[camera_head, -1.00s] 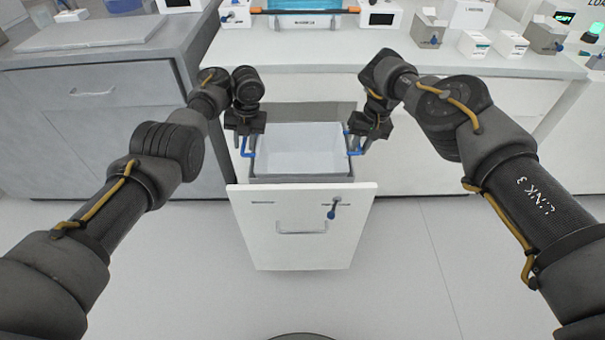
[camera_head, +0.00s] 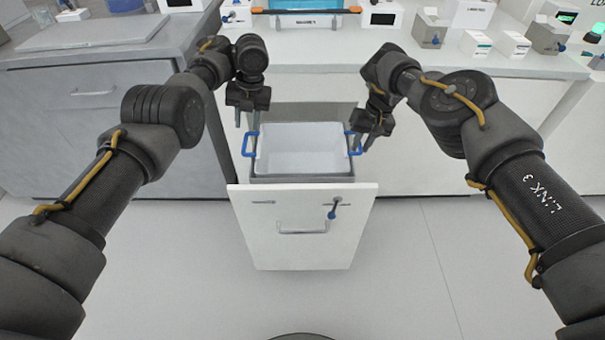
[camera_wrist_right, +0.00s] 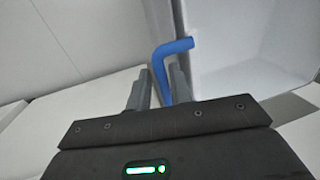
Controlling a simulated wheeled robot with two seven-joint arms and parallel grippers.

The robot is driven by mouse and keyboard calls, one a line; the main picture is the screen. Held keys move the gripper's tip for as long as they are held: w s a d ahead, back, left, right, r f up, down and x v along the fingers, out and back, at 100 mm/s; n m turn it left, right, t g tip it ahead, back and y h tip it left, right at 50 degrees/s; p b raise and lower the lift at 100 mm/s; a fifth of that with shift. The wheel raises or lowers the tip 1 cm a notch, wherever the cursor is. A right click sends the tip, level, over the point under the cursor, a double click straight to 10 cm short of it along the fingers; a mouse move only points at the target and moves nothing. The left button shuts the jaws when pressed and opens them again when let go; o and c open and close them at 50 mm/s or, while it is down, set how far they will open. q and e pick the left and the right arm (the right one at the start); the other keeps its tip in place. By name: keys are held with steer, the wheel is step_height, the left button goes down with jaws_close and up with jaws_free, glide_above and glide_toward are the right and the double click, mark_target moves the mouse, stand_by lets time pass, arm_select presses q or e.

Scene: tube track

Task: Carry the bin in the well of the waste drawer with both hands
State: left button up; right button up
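The white bin (camera_head: 300,140) sits in the well of the open waste drawer (camera_head: 275,240). It has a blue left handle (camera_head: 248,146) and a blue right handle (camera_head: 353,138). My left gripper (camera_head: 247,124) is open and empty, its fingertips just above the left handle. My right gripper (camera_head: 362,146) is open beside the right handle. In the right wrist view, the right handle (camera_wrist_right: 176,48) runs down between the spread fingers of my right gripper (camera_wrist_right: 161,72); whether a finger touches it I cannot tell.
The counter (camera_head: 330,75) lies behind the drawer, with several boxes at the right. A grey cabinet (camera_head: 100,120) stands at the left. The floor before the drawer is clear.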

step_height(320, 180, up, 7)
steer(key=d, duration=0.1)
steer(key=shift+d, duration=0.15)
steer(key=shift+f, duration=0.1)
stand_by(0.4)
